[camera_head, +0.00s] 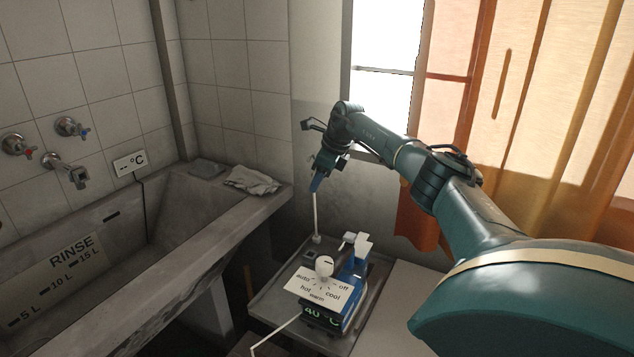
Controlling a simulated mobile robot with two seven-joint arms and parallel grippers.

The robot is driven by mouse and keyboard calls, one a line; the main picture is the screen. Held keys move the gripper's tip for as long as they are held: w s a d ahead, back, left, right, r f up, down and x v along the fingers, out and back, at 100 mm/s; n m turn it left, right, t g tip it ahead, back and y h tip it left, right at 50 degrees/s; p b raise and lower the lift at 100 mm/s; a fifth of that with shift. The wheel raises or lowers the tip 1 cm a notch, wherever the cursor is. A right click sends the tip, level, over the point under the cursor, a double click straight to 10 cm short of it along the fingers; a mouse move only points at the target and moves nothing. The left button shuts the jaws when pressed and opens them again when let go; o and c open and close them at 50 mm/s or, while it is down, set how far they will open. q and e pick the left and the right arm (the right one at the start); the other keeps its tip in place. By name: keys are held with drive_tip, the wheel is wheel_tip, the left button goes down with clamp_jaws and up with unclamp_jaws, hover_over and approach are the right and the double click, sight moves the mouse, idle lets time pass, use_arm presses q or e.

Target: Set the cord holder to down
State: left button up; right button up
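A thin white rod that looks like the cord holder (316,215) stands nearly upright at the back left of a blue appliance (347,284). Its foot (317,239) is a small pale piece near the tray's back. The appliance carries a white dial plate (309,285) marked auto, off, hot, warm and cool, with a round white knob (324,265). My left gripper is out of view.
The appliance sits on a grey metal tray (276,297). A concrete washtub (221,237) with a folded cloth (252,180) on its rim stands left. Taps (70,127) are on the tiled wall. An orange curtain (530,110) hangs behind my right arm. A white cord (275,334) runs front left.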

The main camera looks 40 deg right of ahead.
drive_tip(key=shift+w+f, duration=0.15)
drive_tip(key=shift+f, duration=0.3)
clamp_jaws()
idle(0.4)
